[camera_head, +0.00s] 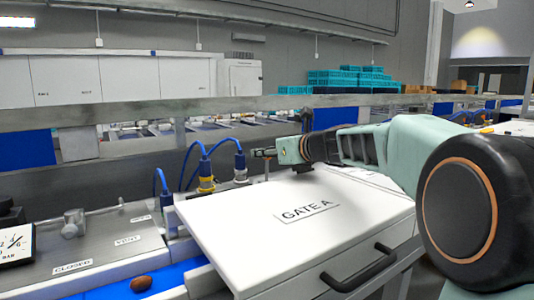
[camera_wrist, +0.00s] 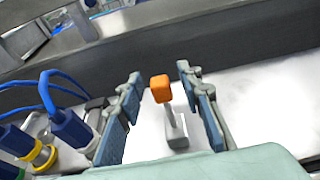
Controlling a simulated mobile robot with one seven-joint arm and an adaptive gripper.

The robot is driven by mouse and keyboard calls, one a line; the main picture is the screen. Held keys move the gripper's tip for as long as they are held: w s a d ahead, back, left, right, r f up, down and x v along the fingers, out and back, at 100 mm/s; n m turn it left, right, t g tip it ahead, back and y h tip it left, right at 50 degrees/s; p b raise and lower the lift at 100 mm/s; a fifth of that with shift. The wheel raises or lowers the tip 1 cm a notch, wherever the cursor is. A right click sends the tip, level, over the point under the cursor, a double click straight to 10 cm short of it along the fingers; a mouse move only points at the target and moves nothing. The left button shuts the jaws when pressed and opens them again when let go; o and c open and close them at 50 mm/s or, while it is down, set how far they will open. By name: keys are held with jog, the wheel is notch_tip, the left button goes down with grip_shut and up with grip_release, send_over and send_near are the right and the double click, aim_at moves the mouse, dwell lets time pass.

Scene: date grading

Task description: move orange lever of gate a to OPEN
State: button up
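The orange lever (camera_wrist: 160,88) of gate A stands on the white gate housing in the wrist view, an orange knob on a grey stem. My gripper (camera_wrist: 157,90) is open, with one blue-padded finger on each side of the lever and a gap on both sides. In the head view my gripper (camera_head: 265,153) is at the far edge of the white cover (camera_head: 250,225) labelled GATE A. A thin grey stem shows below the fingers there; the orange knob cannot be made out in that view. No OPEN marking for this lever is readable.
Blue connectors with cables and yellow collars (camera_head: 206,183) stand just left of my gripper. A grey panel (camera_head: 110,245) with CLOSED and VENT labels and a metal lever lies at left. A date (camera_head: 141,284) lies on the blue belt. A grey rail (camera_head: 150,112) runs behind.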

jog(key=v, duration=1.2)
